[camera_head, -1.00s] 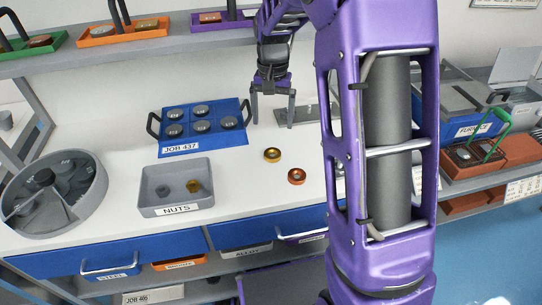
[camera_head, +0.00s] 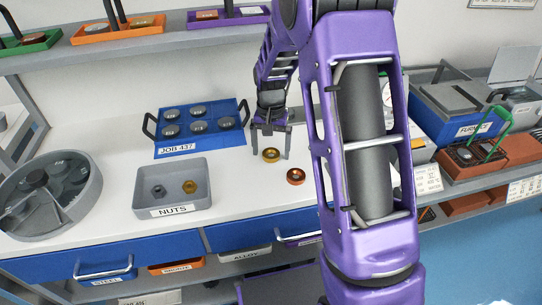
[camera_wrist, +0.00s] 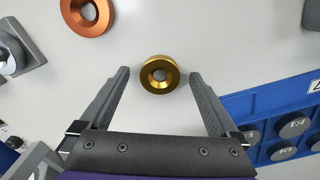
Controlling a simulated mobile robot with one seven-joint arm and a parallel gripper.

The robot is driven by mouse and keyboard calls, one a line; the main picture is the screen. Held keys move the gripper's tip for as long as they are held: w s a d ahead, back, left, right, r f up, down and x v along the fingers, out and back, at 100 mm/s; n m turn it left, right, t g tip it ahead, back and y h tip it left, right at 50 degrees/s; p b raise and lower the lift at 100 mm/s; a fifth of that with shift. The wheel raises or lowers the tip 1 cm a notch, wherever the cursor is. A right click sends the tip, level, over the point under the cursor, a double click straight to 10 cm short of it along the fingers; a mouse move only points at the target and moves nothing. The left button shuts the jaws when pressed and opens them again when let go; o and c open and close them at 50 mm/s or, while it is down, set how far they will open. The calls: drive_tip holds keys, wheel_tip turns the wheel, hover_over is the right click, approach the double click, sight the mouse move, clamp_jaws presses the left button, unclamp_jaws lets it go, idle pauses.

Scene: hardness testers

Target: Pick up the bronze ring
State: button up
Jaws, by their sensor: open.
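A gold-coloured ring (camera_head: 270,155) with a dark centre lies flat on the white bench. A redder, copper-orange ring (camera_head: 296,176) lies to its right and nearer the front. No label on either ring is legible. My gripper (camera_head: 270,153) is open and empty, pointing down at the gold-coloured ring. In the wrist view the gold-coloured ring (camera_wrist: 159,74) sits between the two fingertips, with a gap on both sides. I cannot tell exactly how far the tips are above the bench. The copper-orange ring (camera_wrist: 87,14) shows at the top left there.
A blue JOB 437 tray (camera_head: 201,151) with several grey discs stands left of my gripper. A grey NUTS bin (camera_head: 206,204) with two nuts and a round divided tray (camera_head: 88,205) are further left. The bench between bin and rings is clear.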

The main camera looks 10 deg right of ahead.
clamp_jaws()
drive_tip(key=shift+r, duration=0.1)
idle(0.3)
